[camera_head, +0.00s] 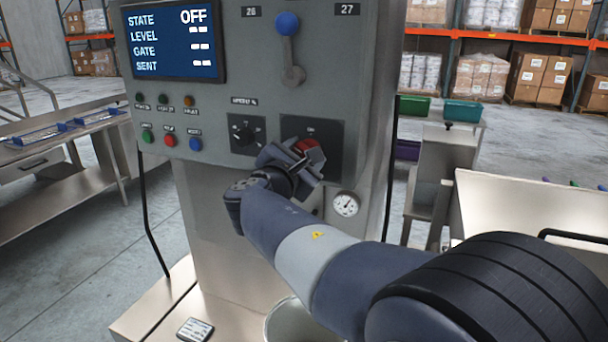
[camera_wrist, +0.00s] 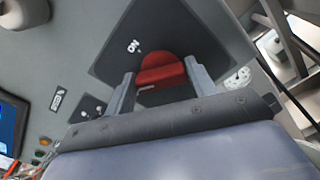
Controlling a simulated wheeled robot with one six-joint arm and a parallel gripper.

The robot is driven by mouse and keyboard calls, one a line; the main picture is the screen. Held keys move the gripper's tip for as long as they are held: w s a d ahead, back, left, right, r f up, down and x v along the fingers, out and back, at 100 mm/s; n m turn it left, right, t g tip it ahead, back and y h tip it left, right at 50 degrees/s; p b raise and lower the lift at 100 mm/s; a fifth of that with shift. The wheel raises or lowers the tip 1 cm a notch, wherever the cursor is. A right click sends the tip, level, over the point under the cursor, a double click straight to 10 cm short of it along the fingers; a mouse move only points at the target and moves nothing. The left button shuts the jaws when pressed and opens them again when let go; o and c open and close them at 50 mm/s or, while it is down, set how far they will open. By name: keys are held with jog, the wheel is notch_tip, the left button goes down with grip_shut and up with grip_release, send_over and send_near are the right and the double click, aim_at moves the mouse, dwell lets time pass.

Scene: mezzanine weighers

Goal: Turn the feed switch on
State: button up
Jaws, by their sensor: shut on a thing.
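The feed switch is a red knob (camera_head: 308,146) on a dark square plate (camera_head: 322,132) at the lower right of the grey panel. In the wrist view the red knob (camera_wrist: 160,72) sits between my two fingers, with the word ON printed on the plate beside it. My gripper (camera_head: 303,158) is shut on the red knob. The fingers hide part of the knob's sides and the gripper body covers its near edge. The display (camera_head: 172,40) on the panel reads STATE OFF, with dashes for LEVEL, GATE and SENT.
A black selector knob (camera_head: 243,135) is just left of the switch plate. A blue-topped lever (camera_head: 288,25) is above, and a round gauge (camera_head: 346,204) is below right. Coloured buttons (camera_head: 169,140) line the panel's left. A metal bin (camera_head: 292,322) stands below my arm.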

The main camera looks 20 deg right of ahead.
jog(key=shift+d+f+m+b, duration=0.1)
jog(key=shift+f+m+b, duration=0.1)
jog(key=shift+m+b, duration=2.95)
jog(key=shift+f+m+b, duration=0.15)
jog(key=shift+m+b, duration=2.4)
jog(key=shift+b, duration=1.15)
jog(key=shift+r, duration=0.1)
jog(key=o, duration=1)
jog(key=shift+s, duration=0.15)
jog(key=v, duration=1)
jog(key=shift+s+a+b, duration=0.2)
jog(key=shift+a+b, duration=0.1)
jog(key=shift+b, duration=0.1)
